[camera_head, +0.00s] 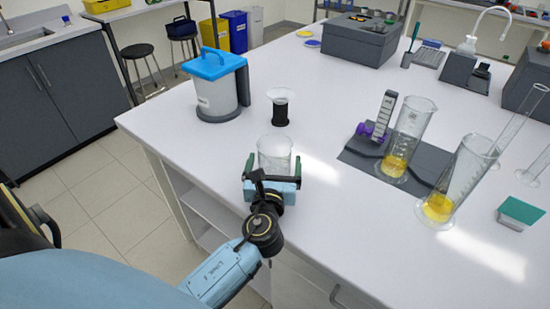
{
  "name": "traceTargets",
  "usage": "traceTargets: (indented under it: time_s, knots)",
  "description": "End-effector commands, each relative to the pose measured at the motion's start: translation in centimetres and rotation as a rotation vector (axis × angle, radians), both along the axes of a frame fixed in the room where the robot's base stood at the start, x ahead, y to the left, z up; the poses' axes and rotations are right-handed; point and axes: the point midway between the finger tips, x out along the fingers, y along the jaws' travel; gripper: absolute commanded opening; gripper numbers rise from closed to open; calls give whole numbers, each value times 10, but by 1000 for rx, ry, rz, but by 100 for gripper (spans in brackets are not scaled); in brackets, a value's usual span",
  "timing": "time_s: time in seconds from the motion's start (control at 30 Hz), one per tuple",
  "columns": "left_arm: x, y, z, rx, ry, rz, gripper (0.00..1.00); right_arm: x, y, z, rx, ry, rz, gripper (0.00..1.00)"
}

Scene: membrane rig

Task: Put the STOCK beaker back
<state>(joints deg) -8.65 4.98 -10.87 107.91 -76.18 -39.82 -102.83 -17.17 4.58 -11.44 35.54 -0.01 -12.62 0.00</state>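A clear glass beaker (274,152) is near the front edge of the white bench. It looks empty or filled with clear liquid, and I can read no label on it. My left gripper (274,168) has one dark green finger on each side of the beaker and appears shut on it. The gripper's body hides the beaker's base, so I cannot tell whether it touches the bench. My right gripper is not in view.
A blue-lidded container (216,90) and a black stand with a clear top (280,107) are behind the beaker. The bench between is clear.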

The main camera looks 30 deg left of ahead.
Motion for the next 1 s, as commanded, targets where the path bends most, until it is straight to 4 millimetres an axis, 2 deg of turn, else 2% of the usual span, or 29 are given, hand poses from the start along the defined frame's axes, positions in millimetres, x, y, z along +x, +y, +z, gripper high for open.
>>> traceTargets:
  time_s: [0.2,0.4,0.6,1.0]
  knots:
    - [-45,-23,-1,-3,3,-1,93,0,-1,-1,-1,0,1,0]
    - [-76,-38,-1,-2,2,0,93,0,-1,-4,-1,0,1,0]
    - [-88,-45,1,-1,-2,-1,93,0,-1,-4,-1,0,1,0]
    - [-89,-45,1,0,-1,0,93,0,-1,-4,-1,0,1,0]
